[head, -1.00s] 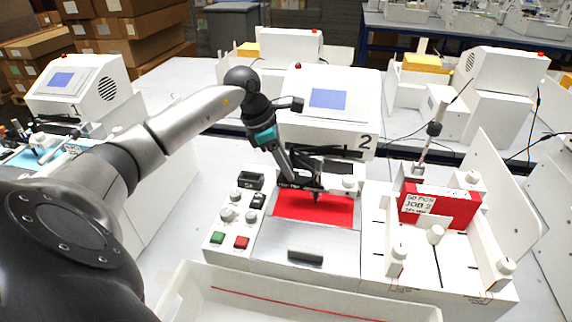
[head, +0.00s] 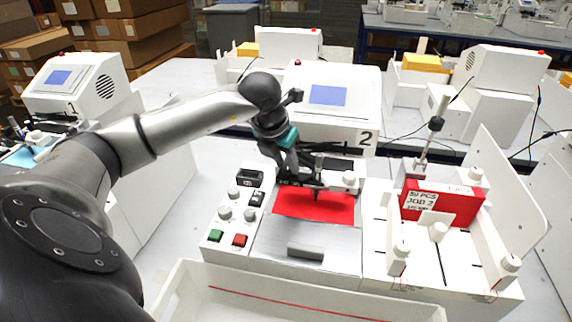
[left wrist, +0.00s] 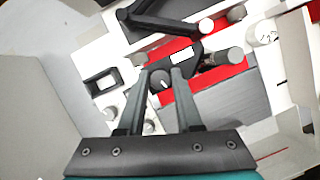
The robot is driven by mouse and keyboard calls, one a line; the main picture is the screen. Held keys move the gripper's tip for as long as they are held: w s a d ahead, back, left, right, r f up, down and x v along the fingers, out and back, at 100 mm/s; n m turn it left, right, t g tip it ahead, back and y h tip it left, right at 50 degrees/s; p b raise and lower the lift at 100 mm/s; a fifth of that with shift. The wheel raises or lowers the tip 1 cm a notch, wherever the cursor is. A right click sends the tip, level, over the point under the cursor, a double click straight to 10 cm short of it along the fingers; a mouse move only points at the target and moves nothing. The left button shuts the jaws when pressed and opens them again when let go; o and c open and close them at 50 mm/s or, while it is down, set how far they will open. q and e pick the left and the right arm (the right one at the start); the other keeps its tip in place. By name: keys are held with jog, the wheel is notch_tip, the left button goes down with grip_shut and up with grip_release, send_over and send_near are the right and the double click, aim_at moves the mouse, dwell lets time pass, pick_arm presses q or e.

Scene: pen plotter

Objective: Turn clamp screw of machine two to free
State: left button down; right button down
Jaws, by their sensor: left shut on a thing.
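Machine two (head: 330,103), a white pen plotter marked "2", stands in the middle of the head view. A red sheet (head: 312,205) lies on its bed under the black pen carriage (head: 317,185). My left gripper (head: 300,179) reaches down at the left of the carriage. In the left wrist view, my left gripper (left wrist: 162,72) has its fingers around a small round black knob with a white mark, the clamp screw (left wrist: 160,82). It is shut on this screw. In the head view my gripper and the carriage hide the screw. My right gripper is not in view.
A control panel with knobs and a green button (head: 216,235) and a red button (head: 239,240) lies left of the bed. A red card box (head: 455,204) stands in the white holder at right. A white open tray (head: 300,297) is in front.

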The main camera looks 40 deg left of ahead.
pick_arm(q)
jog(key=n+y, duration=0.1)
jog(key=n, duration=0.1)
jog(key=shift+w+d+n+b, duration=0.1)
jog(key=shift+n+b, duration=0.2)
jog(key=shift+n, duration=0.1)
jog(key=shift+n+g+y, duration=0.5)
jog(key=shift+n+y, duration=0.2)
jog(key=shift+n, duration=1.1)
jog(key=c, duration=0.6)
grip_release()
jog(key=p+v, duration=0.2)
jog(key=v, duration=1.3)
jog(key=shift+d+r+p, duration=0.1)
jog(key=shift+r+p, duration=0.1)
jog(key=shift+p, duration=0.1)
